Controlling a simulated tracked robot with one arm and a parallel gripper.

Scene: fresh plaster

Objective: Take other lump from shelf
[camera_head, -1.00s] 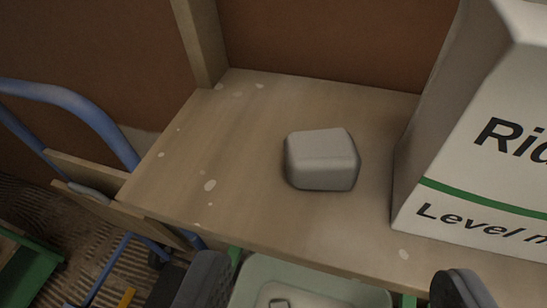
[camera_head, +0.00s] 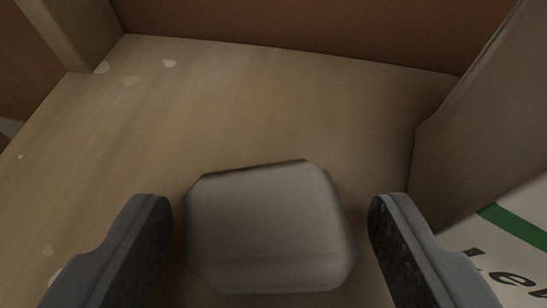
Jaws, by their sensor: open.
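A grey, block-like lump (camera_head: 268,228) with rounded edges sits on the wooden shelf (camera_head: 230,100). My gripper (camera_head: 270,215) is open, with one dark finger to the left of the lump and one to the right. A gap shows between each finger and the lump, so neither appears to touch it. The lump's near side is low in the picture.
A large white bag or box (camera_head: 500,240) with a green stripe and black lettering stands close to the right finger. A wooden post (camera_head: 70,30) rises at the back left. A brown wall (camera_head: 300,25) closes off the back. The shelf behind the lump is clear.

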